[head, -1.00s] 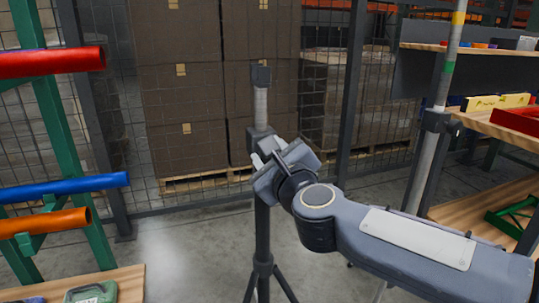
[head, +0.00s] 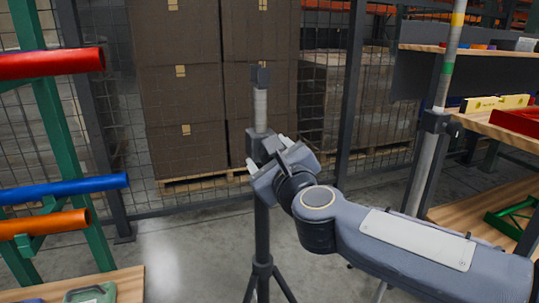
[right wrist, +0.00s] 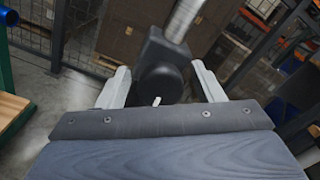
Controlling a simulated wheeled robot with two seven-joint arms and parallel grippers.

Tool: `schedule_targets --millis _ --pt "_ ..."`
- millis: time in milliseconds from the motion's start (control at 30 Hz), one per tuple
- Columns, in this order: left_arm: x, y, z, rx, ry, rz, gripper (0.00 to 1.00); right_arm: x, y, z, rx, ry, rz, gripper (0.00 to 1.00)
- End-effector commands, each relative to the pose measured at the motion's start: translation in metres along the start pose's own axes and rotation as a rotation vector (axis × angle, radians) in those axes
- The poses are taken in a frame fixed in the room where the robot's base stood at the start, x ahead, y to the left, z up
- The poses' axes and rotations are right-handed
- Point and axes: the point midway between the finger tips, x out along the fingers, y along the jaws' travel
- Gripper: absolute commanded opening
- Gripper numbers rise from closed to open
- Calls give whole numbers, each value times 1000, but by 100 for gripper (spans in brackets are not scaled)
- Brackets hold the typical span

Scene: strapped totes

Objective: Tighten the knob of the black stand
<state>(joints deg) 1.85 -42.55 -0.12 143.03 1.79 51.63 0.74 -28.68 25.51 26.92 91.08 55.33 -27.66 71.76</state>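The black stand (head: 263,225) stands upright on splayed legs in the middle of the head view, with a grey tube rising from its dark collar. The knob (right wrist: 160,78) is dark and rounded, with a small white mark, in the right wrist view. My right gripper (head: 270,154) is at the collar in the head view. In the right wrist view its two pale fingers (right wrist: 161,84) are open, one on each side of the knob, with a narrow gap on both sides. In the head view the gripper mostly hides the knob. My left gripper is not in view.
A rack with red (head: 50,64), blue (head: 65,188) and orange (head: 45,224) tubes is at the left. A banded pole (head: 428,160) and wooden shelves (head: 480,200) stand at the right. Mesh fencing and stacked boxes (head: 185,90) are behind the stand. Floor between is clear.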

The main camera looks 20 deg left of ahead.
Motion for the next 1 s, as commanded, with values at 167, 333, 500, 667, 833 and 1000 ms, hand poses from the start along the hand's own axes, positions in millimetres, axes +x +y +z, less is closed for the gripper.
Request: schedule_targets --millis 167,333,500,667,833,1000 --pt "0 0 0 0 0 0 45 -2 0 1 0 -1 0 61" --pt "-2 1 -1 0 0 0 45 -20 -2 2 -2 -2 -1 61" --pt "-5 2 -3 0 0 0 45 -51 -1 2 -2 -2 -2 61" --pt "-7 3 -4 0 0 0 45 -71 -1 1 -1 -1 -2 61" --pt "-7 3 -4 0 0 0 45 -78 0 0 0 0 -1 61" --pt "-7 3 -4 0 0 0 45 -78 0 0 0 0 0 61"
